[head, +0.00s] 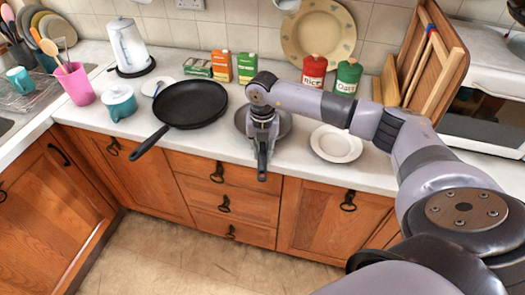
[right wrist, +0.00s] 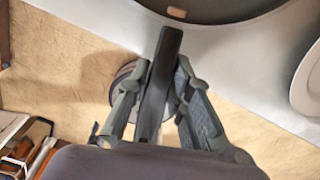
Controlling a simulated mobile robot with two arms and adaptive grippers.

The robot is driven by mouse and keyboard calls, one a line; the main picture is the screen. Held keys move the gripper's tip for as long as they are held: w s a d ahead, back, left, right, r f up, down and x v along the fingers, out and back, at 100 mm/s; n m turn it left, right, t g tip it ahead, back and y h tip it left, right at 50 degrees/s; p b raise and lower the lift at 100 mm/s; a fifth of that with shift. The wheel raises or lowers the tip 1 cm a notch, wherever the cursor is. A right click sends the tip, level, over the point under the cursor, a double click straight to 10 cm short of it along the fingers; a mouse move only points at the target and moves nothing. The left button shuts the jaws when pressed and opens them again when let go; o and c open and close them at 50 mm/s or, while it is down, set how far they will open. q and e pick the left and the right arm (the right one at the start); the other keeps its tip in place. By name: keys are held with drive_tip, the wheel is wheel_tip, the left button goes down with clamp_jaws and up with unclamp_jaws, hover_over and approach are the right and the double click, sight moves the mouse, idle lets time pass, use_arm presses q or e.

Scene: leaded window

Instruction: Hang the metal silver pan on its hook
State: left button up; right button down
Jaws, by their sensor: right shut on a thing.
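The silver pan (head: 284,124) is a round grey pan at the front edge of the worktop in the head view, partly hidden by my right arm. Its dark handle (head: 262,172) points out over the front edge. My right gripper (head: 262,142) is shut on this handle from above. In the right wrist view the handle (right wrist: 158,95) runs between the two fingers of the gripper (right wrist: 158,75), and part of the pan (right wrist: 215,8) shows at the top. I cannot tell whether the pan touches the worktop. No hook can be made out. My left gripper is not in view.
A black frying pan (head: 190,104) lies left of the silver pan, and a white plate (head: 336,144) lies right of it. Behind stand cartons (head: 222,66), red (head: 314,71) and green (head: 348,76) jars and a large plate (head: 318,32). Wooden boards (head: 425,60) lean at right.

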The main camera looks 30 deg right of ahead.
drive_tip(key=shift+r, duration=0.15)
drive_tip(key=shift+w+r+p, duration=0.1)
drive_tip(key=shift+r+p, duration=1.6)
drive_tip(key=shift+r, duration=0.7)
